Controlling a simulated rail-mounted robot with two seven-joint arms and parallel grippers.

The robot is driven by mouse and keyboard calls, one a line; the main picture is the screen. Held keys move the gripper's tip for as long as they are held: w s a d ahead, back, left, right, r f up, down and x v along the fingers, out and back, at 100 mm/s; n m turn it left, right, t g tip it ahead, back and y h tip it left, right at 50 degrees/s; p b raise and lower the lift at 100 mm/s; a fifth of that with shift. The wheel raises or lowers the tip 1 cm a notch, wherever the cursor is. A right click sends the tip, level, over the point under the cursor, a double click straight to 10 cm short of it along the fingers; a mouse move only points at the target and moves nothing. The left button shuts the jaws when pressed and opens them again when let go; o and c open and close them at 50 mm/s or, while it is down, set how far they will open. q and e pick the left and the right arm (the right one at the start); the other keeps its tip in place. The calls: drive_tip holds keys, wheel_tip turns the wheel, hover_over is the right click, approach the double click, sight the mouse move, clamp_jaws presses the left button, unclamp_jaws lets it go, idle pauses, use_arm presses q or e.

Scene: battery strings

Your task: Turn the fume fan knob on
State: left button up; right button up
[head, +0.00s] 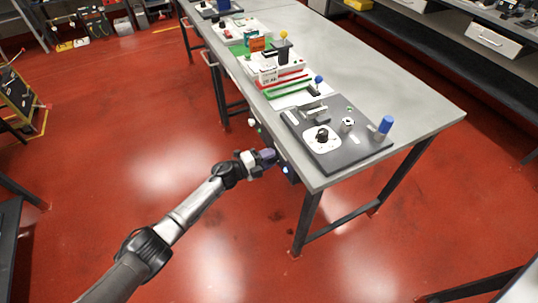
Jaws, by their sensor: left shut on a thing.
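My left gripper (266,156) reaches in from the lower left to the dark panel (287,165) below the table's front edge. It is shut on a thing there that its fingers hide. By its place on the panel I take this to be the fume fan knob, but its shape and turn angle cannot be made out. A small bluish-white light shows on the panel just right of the gripper. My right gripper is not in view.
On the grey table (420,105), a dark board (350,150) carries a black dial on a white plate (322,137) and a blue-handled tool (385,125). Coloured trays (285,85) stand behind it.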

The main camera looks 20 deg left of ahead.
use_arm(q)
drive_tip(key=shift+n, duration=0.7)
drive_tip(key=shift+n+p, duration=0.3)
drive_tip(key=shift+p, duration=0.05)
drive_tip(key=o, duration=0.9)
drive_tip(key=shift+s+a, duration=0.1)
drive_tip(key=p+v, duration=0.3)
drive_tip(key=v, duration=1)
drive_tip(key=shift+s+a, duration=0.2)
drive_tip(key=shift+a, duration=0.05)
